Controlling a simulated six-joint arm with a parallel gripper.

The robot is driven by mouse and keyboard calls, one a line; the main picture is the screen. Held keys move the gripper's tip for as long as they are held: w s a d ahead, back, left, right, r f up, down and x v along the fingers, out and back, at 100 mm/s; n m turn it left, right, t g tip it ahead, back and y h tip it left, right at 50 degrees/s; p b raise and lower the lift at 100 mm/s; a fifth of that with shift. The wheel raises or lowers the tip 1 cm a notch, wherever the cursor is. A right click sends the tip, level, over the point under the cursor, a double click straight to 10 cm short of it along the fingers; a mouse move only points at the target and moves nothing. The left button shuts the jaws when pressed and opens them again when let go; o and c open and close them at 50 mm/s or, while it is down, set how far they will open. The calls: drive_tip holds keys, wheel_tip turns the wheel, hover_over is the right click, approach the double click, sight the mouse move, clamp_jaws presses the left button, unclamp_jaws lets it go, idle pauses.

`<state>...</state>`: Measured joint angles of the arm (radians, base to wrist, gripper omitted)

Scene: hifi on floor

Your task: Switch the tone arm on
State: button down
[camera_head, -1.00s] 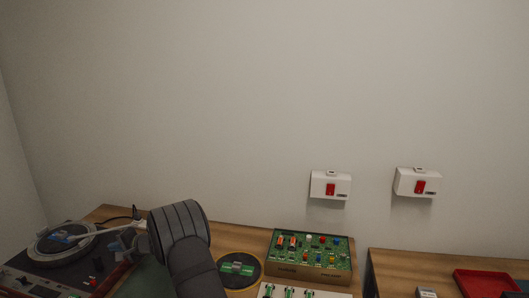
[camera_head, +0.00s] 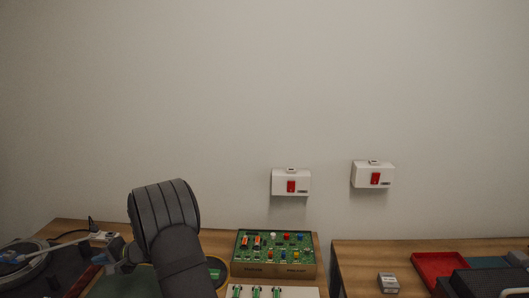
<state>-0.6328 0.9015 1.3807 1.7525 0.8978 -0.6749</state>
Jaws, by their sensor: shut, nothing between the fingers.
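The turntable (camera_head: 62,270) is at the lower left of the head view, cut off by the left and bottom edges. Its round platter (camera_head: 36,262) has a blue and white label. The thin pale tone arm (camera_head: 72,240) reaches from the platter's side towards the right rear. My gripper (camera_head: 101,259) is small and partly hidden at the end of my dark arm, beside the turntable's right side. It looks shut and empty. I cannot tell whether it touches the tone arm or the turntable.
A green circuit board box (camera_head: 274,270) stands right of my arm. Two white wall boxes with red switches (camera_head: 291,187) (camera_head: 375,180) hang above. A second table at right holds a red tray (camera_head: 431,266), a small grey box (camera_head: 388,283) and dark items. A gap separates the tables.

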idle(0.4)
drive_tip(key=n+t+y, duration=0.2)
drive_tip(key=n+y, duration=0.1)
drive_tip(key=n, duration=3.2)
approach(42, 252)
drive_tip(key=d, duration=0.4)
drive_tip(key=shift+s+d+f, duration=0.15)
drive_tip(key=shift+s+f, duration=0.1)
drive_tip(key=shift+a, duration=0.35)
drive_tip(key=a, duration=0.6)
drive_tip(key=w+a, duration=0.1)
drive_tip(key=a, duration=0.2)
drive_tip(key=shift+a, duration=0.15)
drive_tip(key=shift+w, duration=0.1)
